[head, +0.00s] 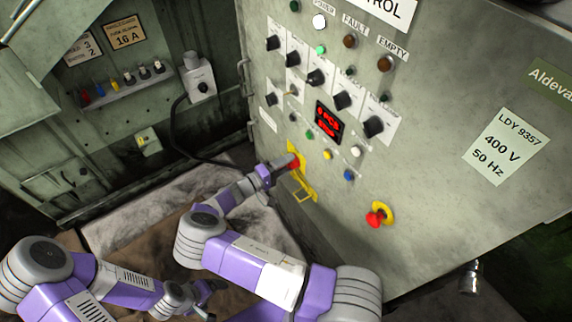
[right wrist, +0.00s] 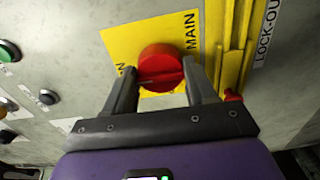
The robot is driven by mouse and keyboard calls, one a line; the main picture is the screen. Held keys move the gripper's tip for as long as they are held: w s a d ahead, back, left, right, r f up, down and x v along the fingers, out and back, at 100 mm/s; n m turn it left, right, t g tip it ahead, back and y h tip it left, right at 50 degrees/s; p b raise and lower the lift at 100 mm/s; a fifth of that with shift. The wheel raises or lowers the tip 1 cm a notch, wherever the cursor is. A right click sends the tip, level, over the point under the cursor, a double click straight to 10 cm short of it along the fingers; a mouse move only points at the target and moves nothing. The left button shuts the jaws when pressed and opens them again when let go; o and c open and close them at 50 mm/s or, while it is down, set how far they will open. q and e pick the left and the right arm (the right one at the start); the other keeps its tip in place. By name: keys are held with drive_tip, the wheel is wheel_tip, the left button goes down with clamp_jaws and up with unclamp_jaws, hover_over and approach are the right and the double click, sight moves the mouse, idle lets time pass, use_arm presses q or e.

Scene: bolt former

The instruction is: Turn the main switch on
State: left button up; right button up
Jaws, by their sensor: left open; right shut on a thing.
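The main switch is a red rotary knob (right wrist: 161,69) on a yellow plate (right wrist: 118,45) lettered MAIN, and it fills the middle of the right wrist view.
A red emergency button (head: 376,217) on a yellow ring sits right of the switch. Black selector knobs (head: 316,77) and a red display (head: 328,122) are above it. A yellow lock-out bracket (right wrist: 235,55) stands close beside the right gripper. A shelf (head: 127,92) is at the back left.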

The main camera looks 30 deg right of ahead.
drive_tip(key=o, duration=1)
drive_tip(key=shift+o, duration=0.2)
drive_tip(key=a+p, duration=0.1)
drive_tip(key=a, duration=0.6)
drive_tip(key=shift+s+a, duration=0.25)
drive_tip(key=shift+s, duration=0.1)
